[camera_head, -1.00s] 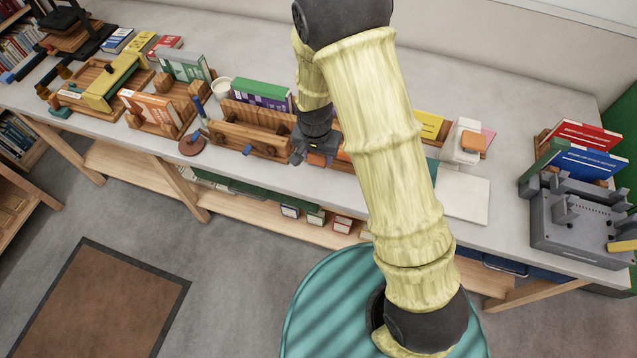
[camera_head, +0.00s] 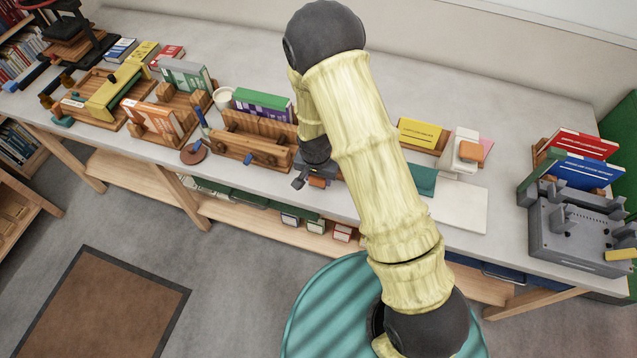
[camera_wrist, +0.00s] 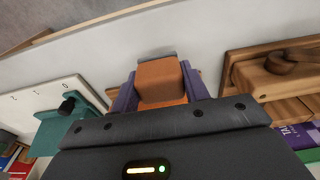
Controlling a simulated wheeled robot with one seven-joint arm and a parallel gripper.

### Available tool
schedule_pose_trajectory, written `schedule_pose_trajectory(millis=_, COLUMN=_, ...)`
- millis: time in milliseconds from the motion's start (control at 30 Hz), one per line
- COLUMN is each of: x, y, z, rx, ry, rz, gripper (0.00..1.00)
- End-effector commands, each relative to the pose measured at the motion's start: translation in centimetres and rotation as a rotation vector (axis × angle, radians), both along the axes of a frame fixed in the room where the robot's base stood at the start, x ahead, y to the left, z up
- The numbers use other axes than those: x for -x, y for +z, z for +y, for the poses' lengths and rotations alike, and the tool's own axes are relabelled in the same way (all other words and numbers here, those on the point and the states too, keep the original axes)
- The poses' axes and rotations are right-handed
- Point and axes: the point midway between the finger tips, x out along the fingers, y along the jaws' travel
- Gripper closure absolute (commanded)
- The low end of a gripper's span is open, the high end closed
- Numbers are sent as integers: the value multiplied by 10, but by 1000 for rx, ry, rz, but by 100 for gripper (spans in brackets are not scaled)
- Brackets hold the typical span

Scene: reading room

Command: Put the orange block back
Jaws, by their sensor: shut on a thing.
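The orange block (camera_wrist: 162,80) is between the purple fingers of my gripper (camera_wrist: 160,92) in the wrist view, and they are shut on it. In the head view my gripper (camera_head: 312,180) is over the front part of the long table, with a bit of the orange block (camera_head: 318,183) showing at its tip. The block seems held near the tabletop; whether it touches is unclear. Another orange piece (camera_head: 472,152) sits on a white stand to the right. My arm hides part of the table behind the gripper.
A wooden rack (camera_head: 235,145) with purple and green books stands left of my gripper. A teal piece (camera_head: 422,180) and white board (camera_head: 460,205) lie to the right. A grey fixture (camera_head: 575,235) stands at the right end. Bare tabletop (camera_head: 510,120) shows at the back right.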

Motion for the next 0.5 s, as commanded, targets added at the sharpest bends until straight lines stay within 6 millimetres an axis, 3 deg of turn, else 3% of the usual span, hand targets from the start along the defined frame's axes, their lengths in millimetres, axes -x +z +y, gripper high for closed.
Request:
schedule_pose_trajectory(millis=300, x=1, y=-36, z=0, rx=1, ry=1, rz=3, gripper=73)
schedule_pose_trajectory(millis=500, x=0, y=-39, z=0, rx=0, ry=0, rz=0, gripper=73)
